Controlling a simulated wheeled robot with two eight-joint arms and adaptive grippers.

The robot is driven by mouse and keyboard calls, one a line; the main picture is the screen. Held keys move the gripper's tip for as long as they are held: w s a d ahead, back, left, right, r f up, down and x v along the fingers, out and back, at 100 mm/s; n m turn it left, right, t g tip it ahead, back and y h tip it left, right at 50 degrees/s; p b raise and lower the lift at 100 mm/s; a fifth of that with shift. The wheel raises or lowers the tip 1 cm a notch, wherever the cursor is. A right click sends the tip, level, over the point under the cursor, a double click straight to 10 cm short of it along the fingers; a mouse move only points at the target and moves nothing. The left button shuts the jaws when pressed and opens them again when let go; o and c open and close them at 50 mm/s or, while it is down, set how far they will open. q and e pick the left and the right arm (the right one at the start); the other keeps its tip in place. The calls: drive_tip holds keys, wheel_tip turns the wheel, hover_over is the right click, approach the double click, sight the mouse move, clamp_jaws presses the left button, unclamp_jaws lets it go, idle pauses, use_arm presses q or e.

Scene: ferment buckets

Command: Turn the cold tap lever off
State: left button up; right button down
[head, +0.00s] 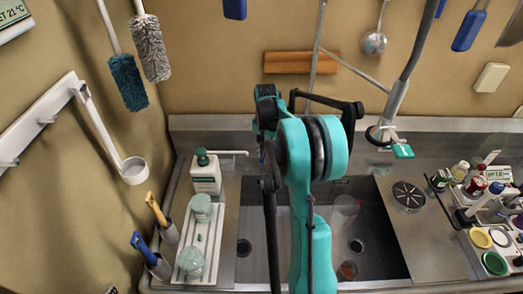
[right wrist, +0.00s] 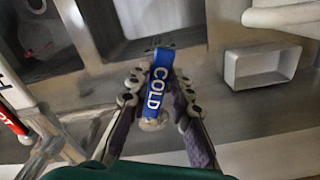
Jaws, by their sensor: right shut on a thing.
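The cold tap lever (right wrist: 160,78) is blue with white "COLD" lettering. In the right wrist view it stands between the fingers of my right gripper (right wrist: 157,98), which is shut on it. A pale metal tap part shows just below the lever. In the head view a teal and black arm (head: 312,160) of mine rises through the middle and hides the lever and the right gripper's fingertips. I do not see my left gripper.
A red hot lever (right wrist: 12,120) is at the left edge of the wrist view, near pale metal pipework. The sink (head: 375,235) holds a clear jug. A hanging spray tap (head: 390,135) is right of my arm. A soap bottle (head: 206,175) stands left; small bottles crowd the right.

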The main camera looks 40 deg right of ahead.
drive_tip(key=shift+s+d+n, duration=0.3)
drive_tip(key=shift+s+n, duration=0.25)
drive_tip(key=shift+n, duration=0.45)
drive_tip(key=c, duration=1.4)
unclamp_jaws()
drive_tip(key=shift+o, duration=0.2)
wheel_tip(320, 180, up, 12)
drive_tip(key=shift+c, duration=0.3)
